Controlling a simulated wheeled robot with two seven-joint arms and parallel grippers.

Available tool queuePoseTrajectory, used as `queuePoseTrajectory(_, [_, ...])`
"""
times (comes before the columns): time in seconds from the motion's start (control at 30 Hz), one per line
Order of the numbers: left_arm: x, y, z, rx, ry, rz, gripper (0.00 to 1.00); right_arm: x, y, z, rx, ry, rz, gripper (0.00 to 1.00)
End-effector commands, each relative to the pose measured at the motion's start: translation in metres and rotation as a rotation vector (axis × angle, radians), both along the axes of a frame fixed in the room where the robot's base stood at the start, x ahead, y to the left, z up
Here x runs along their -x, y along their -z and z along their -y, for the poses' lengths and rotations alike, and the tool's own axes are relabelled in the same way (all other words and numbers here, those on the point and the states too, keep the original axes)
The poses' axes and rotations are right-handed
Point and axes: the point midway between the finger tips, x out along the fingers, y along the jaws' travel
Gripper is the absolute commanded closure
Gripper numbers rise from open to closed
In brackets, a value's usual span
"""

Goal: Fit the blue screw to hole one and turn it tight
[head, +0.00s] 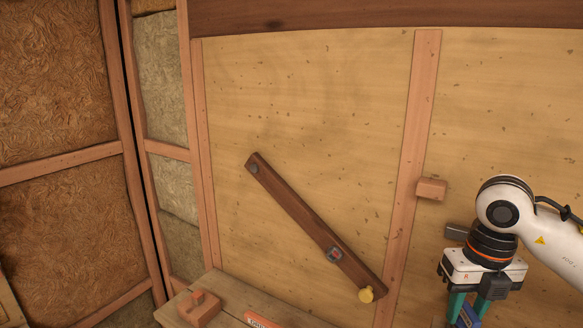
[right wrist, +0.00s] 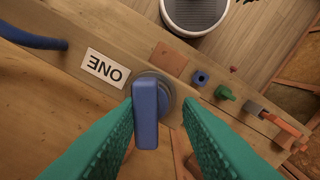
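The blue screw (right wrist: 146,115) has a flat, upright grip and sits in front of a grey round fitting (right wrist: 166,88) beside the label ONE (right wrist: 105,68), which appears upside down. The hole itself is hidden behind the screw. My right gripper (right wrist: 158,108) has its green fingers on either side of the blue grip. The left finger is at or very near its edge; a gap shows to the right finger. In the head view my right gripper (head: 468,312) is at the lower right, with a bit of blue between the fingers. My left gripper is out of view.
On the same wooden board in the right wrist view are a blue nut-like piece (right wrist: 200,77), a green piece (right wrist: 224,92) and an orange-handled tool (right wrist: 284,124). A dark plank (head: 305,215) hangs slanted on the wall. A wooden block (head: 431,189) juts from the stud near my arm.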

Motion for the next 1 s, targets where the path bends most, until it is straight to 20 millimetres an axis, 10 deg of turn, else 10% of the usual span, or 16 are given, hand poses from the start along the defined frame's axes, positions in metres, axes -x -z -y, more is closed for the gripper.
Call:
queuePoseTrajectory(0.57, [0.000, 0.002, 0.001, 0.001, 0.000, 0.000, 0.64, 0.004, 0.012, 0.004, 0.018, 0.006, -0.034, 0.61])
queuePoseTrajectory(1.0, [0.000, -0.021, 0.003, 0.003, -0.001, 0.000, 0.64, 0.003, -0.020, 0.003, 0.014, 0.005, -0.026, 0.61])
